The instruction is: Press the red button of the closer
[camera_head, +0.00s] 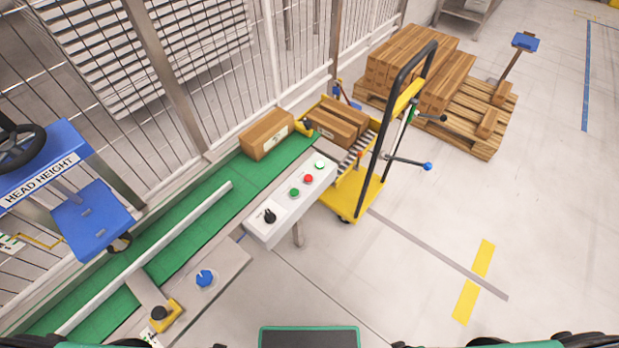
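A light grey control box (292,202) stands beside the green conveyor in the middle of the view. On its top are a red button (308,179), a green button (294,192), a white button (320,165) and a black knob (269,216). The red button lies between the green and white ones, and nothing covers it. No label naming the closer is readable. Parts of my arms show at the lower edge, left and right, well away from the box. Neither gripper's fingers can be made out.
A carton (267,134) sits on the green conveyor (205,200). A yellow cart (352,192) with boxes stands past the control box, near a loaded pallet (474,118). A blue knob (205,278) and a blue "HEAD HEIGHT" stand (48,172) are at left. The floor at right is clear.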

